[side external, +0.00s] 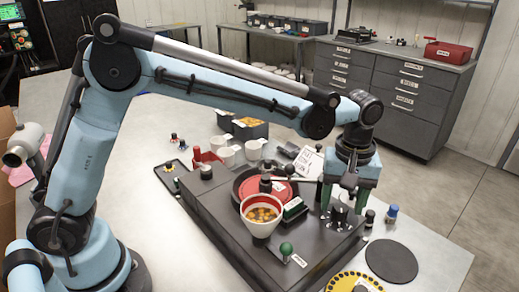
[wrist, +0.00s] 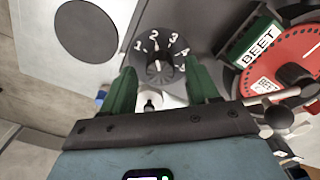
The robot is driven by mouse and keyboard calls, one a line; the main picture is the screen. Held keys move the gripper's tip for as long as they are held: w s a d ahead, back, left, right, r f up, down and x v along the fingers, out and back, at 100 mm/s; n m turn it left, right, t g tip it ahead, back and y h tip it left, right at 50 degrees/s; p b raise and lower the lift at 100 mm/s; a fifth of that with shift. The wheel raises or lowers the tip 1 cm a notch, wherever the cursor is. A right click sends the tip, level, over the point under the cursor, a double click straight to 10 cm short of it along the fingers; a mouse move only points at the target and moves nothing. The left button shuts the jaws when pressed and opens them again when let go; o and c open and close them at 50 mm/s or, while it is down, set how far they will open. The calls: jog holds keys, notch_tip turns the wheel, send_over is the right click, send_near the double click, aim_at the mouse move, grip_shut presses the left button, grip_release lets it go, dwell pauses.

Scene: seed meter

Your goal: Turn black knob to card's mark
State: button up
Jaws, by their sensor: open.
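The black knob (wrist: 157,63) sits on a dark round dial (wrist: 158,42) numbered 1 to 4 in the wrist view. A pale line shows on the knob, but I cannot tell for sure which number it points to. In the side view the knob (side external: 339,213) stands near the right end of the dark machine deck. My gripper (side external: 343,199) is open above it. In the wrist view my gripper's (wrist: 160,70) green fingers lie either side of the knob, apart from it. A white card (side external: 307,160) stands behind the machine; its print is too small to read.
A red-rimmed bowl (side external: 262,215) of seeds and a green-knobbed lever (side external: 286,249) stand left of the knob. A green block labelled BEET (wrist: 258,42) and a red disc (wrist: 285,62) are close by. A black disc (side external: 391,261) lies on the table at right.

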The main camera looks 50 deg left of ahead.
jog(key=shift+f, duration=0.75)
jog(key=shift+c, duration=0.2)
jog(key=c, duration=1)
